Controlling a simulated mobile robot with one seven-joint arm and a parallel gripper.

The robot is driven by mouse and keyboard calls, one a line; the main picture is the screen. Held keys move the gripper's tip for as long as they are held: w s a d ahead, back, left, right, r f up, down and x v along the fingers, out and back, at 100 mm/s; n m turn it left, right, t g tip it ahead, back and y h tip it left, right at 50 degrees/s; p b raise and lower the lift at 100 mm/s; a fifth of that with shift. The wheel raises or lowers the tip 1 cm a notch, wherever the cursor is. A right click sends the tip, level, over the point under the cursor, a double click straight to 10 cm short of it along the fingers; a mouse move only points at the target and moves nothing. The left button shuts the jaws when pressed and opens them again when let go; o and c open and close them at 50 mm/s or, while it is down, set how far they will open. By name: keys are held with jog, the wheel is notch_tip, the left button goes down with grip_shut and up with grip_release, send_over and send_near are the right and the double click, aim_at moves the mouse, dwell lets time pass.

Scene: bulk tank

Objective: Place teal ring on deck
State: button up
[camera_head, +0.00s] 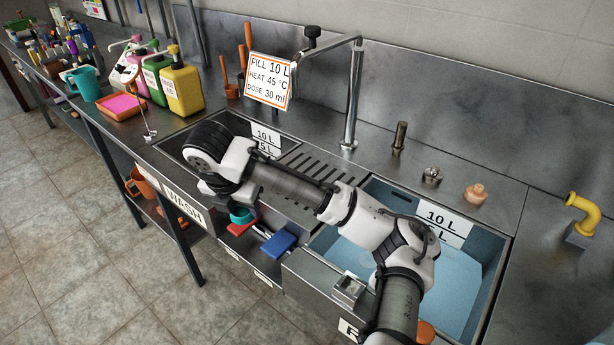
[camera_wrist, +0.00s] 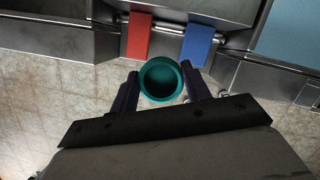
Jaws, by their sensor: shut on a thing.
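The teal ring (camera_wrist: 146,84) is round and dark inside in the wrist view. My gripper (camera_wrist: 160,86) is shut on it, one finger on each side. The ring hangs in front of the sink unit, with floor tiles behind it in the wrist view. In the head view only a small part of the ring (camera_head: 240,216) shows below my arm, near the red and blue pieces. My fingers are mostly hidden there by my wrist. The steel deck (camera_head: 400,170) of the sink unit lies behind and between the two basins.
A red piece (camera_wrist: 139,38) and a blue piece (camera_wrist: 197,44) jut out at the unit's front, close to the ring. The right basin (camera_head: 470,270) holds bluish water. A tap (camera_head: 351,100) stands behind the slatted drain (camera_head: 310,168). Yellow, green and pink jugs stand far left.

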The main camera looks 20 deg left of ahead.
jog(key=w+d+p, duration=0.1)
jog(key=w+d, duration=0.1)
jog(key=w, duration=0.3)
jog(key=w+d, duration=0.1)
jog(key=w, duration=0.4)
jog(key=w+d+p, duration=0.1)
jog(key=w+d, duration=0.1)
jog(key=w, duration=0.3)
jog(key=shift+w+d+p, duration=0.3)
jog(key=shift+d+p, duration=0.05)
jog(key=p+x, duration=0.1)
jog(key=x, duration=0.2)
jog(key=shift+s+d+f+p, duration=0.15)
jog(key=shift+f+p, duration=0.05)
jog(key=shift+p, duration=0.2)
jog(key=shift+f, duration=0.1)
jog(key=shift+f+b, duration=0.35)
jog(key=shift+f, duration=0.2)
jog(key=o, duration=1.2)
jog(key=shift+f, duration=0.1)
jog(key=shift+d, duration=0.1)
